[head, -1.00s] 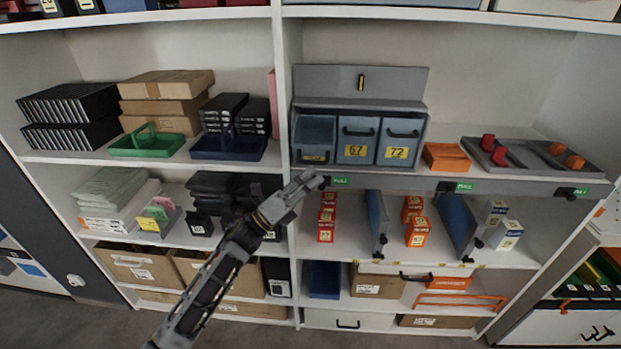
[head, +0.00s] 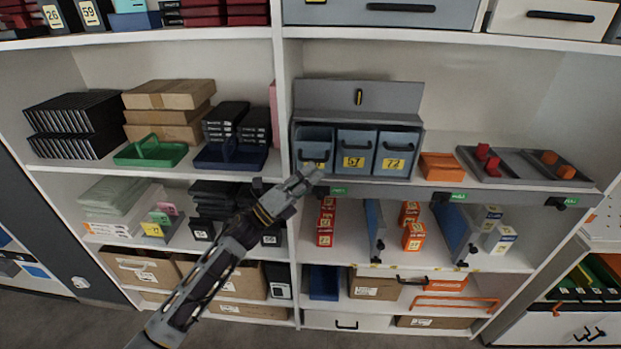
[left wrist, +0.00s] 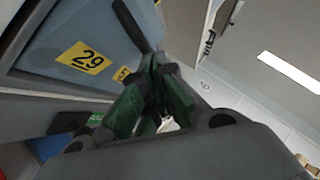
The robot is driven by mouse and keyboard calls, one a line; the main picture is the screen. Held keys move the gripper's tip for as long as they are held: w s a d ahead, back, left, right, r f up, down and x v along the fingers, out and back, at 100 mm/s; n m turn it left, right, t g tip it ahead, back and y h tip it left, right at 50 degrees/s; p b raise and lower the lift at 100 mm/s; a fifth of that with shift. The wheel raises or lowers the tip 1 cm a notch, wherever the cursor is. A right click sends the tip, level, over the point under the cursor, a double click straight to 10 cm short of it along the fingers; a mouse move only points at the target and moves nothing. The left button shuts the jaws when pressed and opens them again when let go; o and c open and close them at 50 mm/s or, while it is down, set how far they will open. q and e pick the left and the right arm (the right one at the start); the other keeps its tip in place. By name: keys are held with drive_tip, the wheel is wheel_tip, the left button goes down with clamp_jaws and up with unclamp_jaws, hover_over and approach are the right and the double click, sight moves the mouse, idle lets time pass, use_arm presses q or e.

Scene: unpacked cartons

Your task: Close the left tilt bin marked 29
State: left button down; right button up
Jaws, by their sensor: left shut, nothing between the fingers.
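The left tilt bin (head: 314,137) is the leftmost of three blue-grey bins in a grey cabinet on the middle shelf. In the left wrist view its face (left wrist: 95,28) carries a yellow 29 label and a dark handle bar. That face overlaps the neighbouring label, so it seems to stand out a little; how far it is tilted I cannot tell. My left gripper (head: 310,177) is shut and empty, just in front of and below this bin, hiding part of its lower front. In the left wrist view the shut fingers (left wrist: 160,68) are beside the face; contact is unclear.
Bins marked 57 (head: 355,152) and 72 (head: 397,154) stand to the right in the same cabinet. A grey rail (head: 400,192) with green tags runs along the shelf edge below. An orange box (head: 441,166) and a grey tray (head: 525,167) lie farther right. A shelf upright stands at left.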

sight(323, 146)
use_arm(q)
drive_tip(key=shift+w+r+b, duration=0.45)
drive_tip(key=shift+w+r, duration=1.1)
drive_tip(key=shift+r, duration=0.05)
drive_tip(key=shift+w+r, duration=0.15)
drive_tip(key=shift+w, duration=0.05)
use_arm(e)
drive_tip(key=shift+a+f, duration=0.5)
drive_tip(key=shift+a, duration=0.05)
use_arm(q)
drive_tip(key=shift+w+r, duration=0.1)
use_arm(e)
drive_tip(key=shift+d, duration=0.2)
drive_tip(key=shift+d, duration=0.3)
